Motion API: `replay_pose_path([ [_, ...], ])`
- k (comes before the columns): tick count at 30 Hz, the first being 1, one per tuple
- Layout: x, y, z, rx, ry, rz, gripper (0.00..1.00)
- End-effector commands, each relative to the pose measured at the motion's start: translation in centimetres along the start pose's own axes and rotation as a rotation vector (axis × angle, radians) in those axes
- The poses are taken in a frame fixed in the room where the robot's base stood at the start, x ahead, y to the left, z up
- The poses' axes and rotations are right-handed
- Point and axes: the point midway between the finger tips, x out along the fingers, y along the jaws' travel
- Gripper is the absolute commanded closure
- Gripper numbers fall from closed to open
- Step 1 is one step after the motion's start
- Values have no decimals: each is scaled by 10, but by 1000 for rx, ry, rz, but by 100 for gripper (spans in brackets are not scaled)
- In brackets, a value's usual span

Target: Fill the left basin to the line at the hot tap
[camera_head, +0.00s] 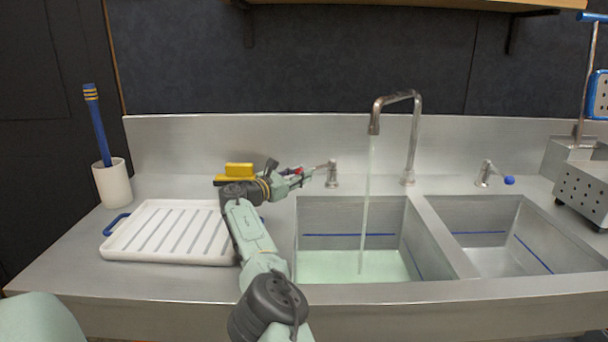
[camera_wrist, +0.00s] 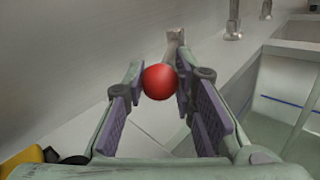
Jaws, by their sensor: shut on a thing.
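The left basin (camera_head: 322,215) holds pale green water (camera_head: 340,265), its surface below the blue line (camera_head: 348,235) on the back wall. A stream falls into it from the metal spout (camera_head: 400,97). The hot tap (camera_head: 332,174) stands behind the left basin, its lever pointing left. My gripper (camera_head: 293,176) is at the lever's red knob (camera_head: 298,170). In the wrist view the red knob (camera_wrist: 160,82) sits between the fingers of my gripper (camera_wrist: 160,92), which is shut on it. The fingers' exact contact is hard to see.
The cold tap with a blue knob (camera_head: 509,180) stands behind the right basin (camera_head: 487,215), which shows no stream. A white ribbed tray (camera_head: 150,250), a yellow block (camera_head: 239,169) and a white cup (camera_head: 113,184) with a blue-handled brush are at left. A perforated metal rack (camera_head: 580,195) stands at right.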

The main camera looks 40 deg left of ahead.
Motion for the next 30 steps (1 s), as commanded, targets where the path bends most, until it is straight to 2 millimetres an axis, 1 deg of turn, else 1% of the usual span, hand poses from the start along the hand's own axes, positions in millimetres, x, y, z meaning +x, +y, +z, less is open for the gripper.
replay_pose_path([
  [17,-3,0,-1,0,0,-8,100],
  [18,-3,0,-1,0,0,-8,74],
  [27,-3,0,-1,0,0,-6,54],
  [30,-3,0,-1,0,0,-6,54],
])
